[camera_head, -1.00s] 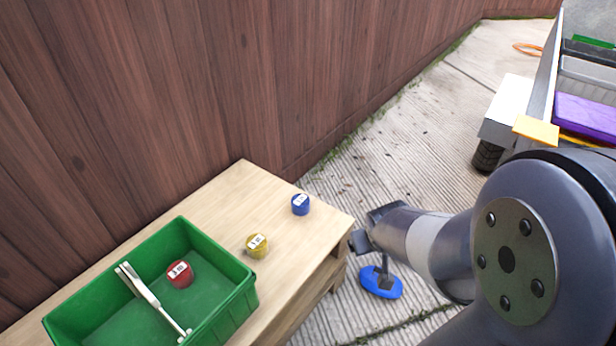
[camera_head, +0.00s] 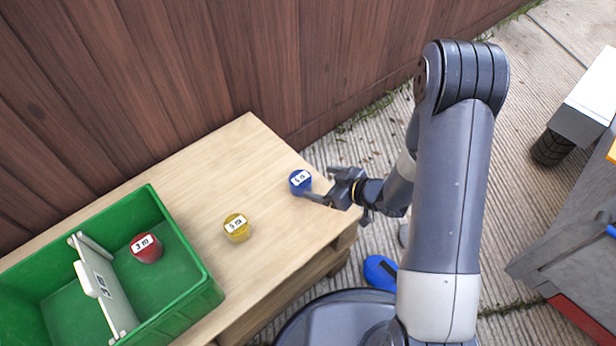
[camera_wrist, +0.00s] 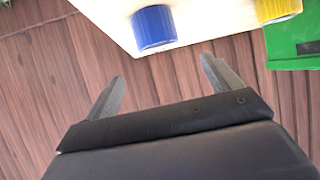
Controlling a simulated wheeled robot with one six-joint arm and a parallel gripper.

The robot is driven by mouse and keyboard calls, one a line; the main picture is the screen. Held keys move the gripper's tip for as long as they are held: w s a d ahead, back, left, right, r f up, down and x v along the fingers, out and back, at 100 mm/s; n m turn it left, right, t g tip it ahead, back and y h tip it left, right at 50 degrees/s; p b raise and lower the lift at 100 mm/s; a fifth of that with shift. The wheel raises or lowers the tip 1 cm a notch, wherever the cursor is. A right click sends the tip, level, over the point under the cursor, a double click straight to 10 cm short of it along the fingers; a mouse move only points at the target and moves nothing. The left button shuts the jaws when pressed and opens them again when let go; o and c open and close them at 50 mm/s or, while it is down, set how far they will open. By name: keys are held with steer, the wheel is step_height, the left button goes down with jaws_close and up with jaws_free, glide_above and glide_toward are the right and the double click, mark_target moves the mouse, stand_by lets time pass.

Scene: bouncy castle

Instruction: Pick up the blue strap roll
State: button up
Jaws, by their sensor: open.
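The blue strap roll (camera_head: 299,181) stands near the far right corner of the wooden table (camera_head: 190,170), with a white label on top. My gripper (camera_head: 322,188) is at the table's right edge, just right of the roll, with its fingers pointing toward it. In the wrist view the blue strap roll (camera_wrist: 154,29) lies beyond the fingertips, between their lines. My gripper (camera_wrist: 162,68) is open there, with nothing between its fingers. In the head view one finger reaches close to the roll's lower right side; whether it touches cannot be told.
A yellow roll (camera_head: 236,228) stands on the table, left of the blue one. A green crate (camera_head: 203,297) holds a red roll (camera_head: 146,248) and a pale divider (camera_head: 98,285). A wooden fence (camera_head: 240,60) runs behind. A grey cart (camera_head: 570,250) stands at the right.

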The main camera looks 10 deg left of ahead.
mark_target(301, 179)
steer(key=b+x, duration=0.1)
steer(key=x, duration=0.3)
steer(key=shift+w+a+f, duration=0.1)
steer(key=shift+a+f, duration=0.1)
steer(key=shift+a, duration=0.05)
steer(key=b+x, duration=0.1)
steer(key=x, duration=0.1)
steer(key=b+x, duration=0.1)
steer(key=x, duration=0.1)
steer(key=shift+d+f, duration=0.1)
steer(key=shift+f, duration=0.3)
steer(key=shift+w+a+f, duration=0.15)
steer(key=shift+w+a, duration=0.1)
steer(key=shift+a, duration=0.1)
steer(key=shift+c, duration=0.6)
steer(key=c, duration=1)
